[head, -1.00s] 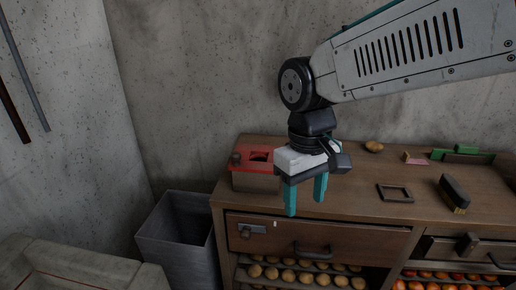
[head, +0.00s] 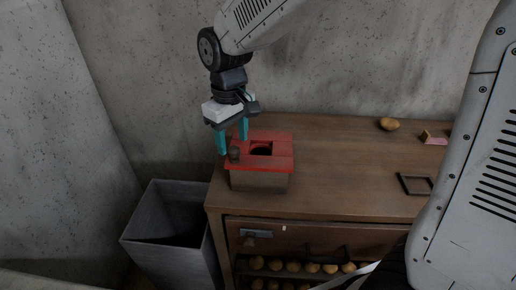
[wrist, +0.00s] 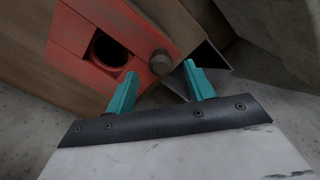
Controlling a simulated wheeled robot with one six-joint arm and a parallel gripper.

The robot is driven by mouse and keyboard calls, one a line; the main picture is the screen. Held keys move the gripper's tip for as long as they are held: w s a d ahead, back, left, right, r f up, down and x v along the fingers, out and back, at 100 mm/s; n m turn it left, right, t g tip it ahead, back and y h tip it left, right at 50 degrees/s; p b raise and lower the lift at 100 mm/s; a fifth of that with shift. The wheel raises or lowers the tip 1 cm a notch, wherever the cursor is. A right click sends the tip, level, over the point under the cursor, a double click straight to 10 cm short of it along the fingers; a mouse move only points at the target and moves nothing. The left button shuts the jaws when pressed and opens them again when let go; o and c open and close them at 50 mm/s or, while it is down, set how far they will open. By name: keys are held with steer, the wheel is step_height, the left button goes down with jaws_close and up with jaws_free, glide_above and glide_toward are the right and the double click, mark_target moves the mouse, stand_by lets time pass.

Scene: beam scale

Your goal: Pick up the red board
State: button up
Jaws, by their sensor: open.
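The red board (head: 278,158) lies flat on top of a box (head: 260,181) at the left end of the cabinet top. It has a square opening with a dark hole below it, and a dark round knob (head: 235,155) near its left corner. My gripper (head: 232,147) is open and empty, its teal fingers pointing down at the board's left edge, close to the knob. In the wrist view the red board (wrist: 75,38) fills the upper left, and the knob (wrist: 161,62) appears between the two fingertips. I cannot tell the fingertips' exact height relative to the knob.
The wooden cabinet top (head: 340,175) is clear just right of the box. A potato (head: 389,124), a small dark frame (head: 415,184) and a pink-faced block (head: 434,138) lie farther right. A grey open bin (head: 172,235) stands on the floor left of the cabinet.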

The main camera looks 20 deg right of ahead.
mark_target(233, 148)
steer(key=shift+f, duration=2)
jaws_close()
steer(key=shift+r, duration=0.15)
steer(key=shift+r, duration=0.25)
step_height(233, 148, up, 3)
steer(key=s+d+r, duration=0.1)
steer(key=s+d, duration=0.1)
steer(key=s, duration=1.4)
steer(key=shift+d, duration=0.2)
steer(key=shift+r, duration=0.2)
steer(key=shift+r, duration=1.4)
